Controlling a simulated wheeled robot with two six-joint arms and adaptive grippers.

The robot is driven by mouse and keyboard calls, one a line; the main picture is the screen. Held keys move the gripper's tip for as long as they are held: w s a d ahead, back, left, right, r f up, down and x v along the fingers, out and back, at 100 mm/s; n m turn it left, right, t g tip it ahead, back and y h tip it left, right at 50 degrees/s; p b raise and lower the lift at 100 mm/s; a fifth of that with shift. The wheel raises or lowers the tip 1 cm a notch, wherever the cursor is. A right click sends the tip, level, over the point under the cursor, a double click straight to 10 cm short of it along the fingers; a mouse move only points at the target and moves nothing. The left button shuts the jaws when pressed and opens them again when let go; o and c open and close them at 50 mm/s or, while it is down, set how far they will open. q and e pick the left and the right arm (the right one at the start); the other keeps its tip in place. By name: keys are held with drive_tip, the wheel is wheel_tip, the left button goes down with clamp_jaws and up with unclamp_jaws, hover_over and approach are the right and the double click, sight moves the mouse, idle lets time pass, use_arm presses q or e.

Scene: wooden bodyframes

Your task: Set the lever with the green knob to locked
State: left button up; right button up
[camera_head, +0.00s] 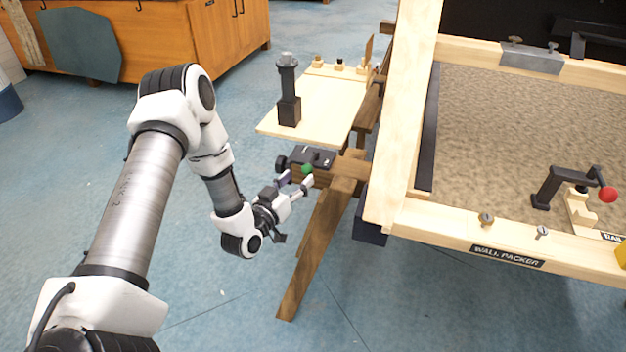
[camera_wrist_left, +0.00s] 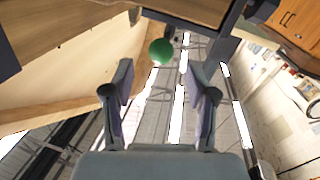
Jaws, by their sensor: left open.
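The green knob (camera_head: 307,169) sits at the black lever mechanism (camera_head: 312,157) on the wooden trestle frame, left of the large sand-coloured panel. My left gripper (camera_head: 296,183) is right beside the knob, its fingers pointing toward it. In the left wrist view the green knob (camera_wrist_left: 161,51) shows ahead of and between the two open fingertips (camera_wrist_left: 160,92), a little beyond them. I cannot tell whether a finger touches it. The lever's arm is mostly hidden, so its setting cannot be read. My right gripper is not in view.
A light wooden shelf (camera_head: 335,108) with a black post (camera_head: 288,90) stands just behind the lever. A trestle leg (camera_head: 318,245) slopes down close to my gripper's right. A red-knobbed crank (camera_head: 575,188) is on the panel frame at right. The blue floor at left is open.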

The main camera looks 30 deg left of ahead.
sight(304, 173)
use_arm(q)
drive_tip(key=w, duration=0.3)
drive_tip(key=w+b, duration=0.1)
drive_tip(key=w, duration=0.1)
drive_tip(key=shift+a+f, duration=0.15)
drive_tip(key=shift+f, duration=0.1)
drive_tip(key=shift+w+r, duration=0.15)
drive_tip(key=shift+w, duration=0.2)
drive_tip(key=shift+c, duration=0.3)
clamp_jaws()
drive_tip(key=shift+a, duration=0.1)
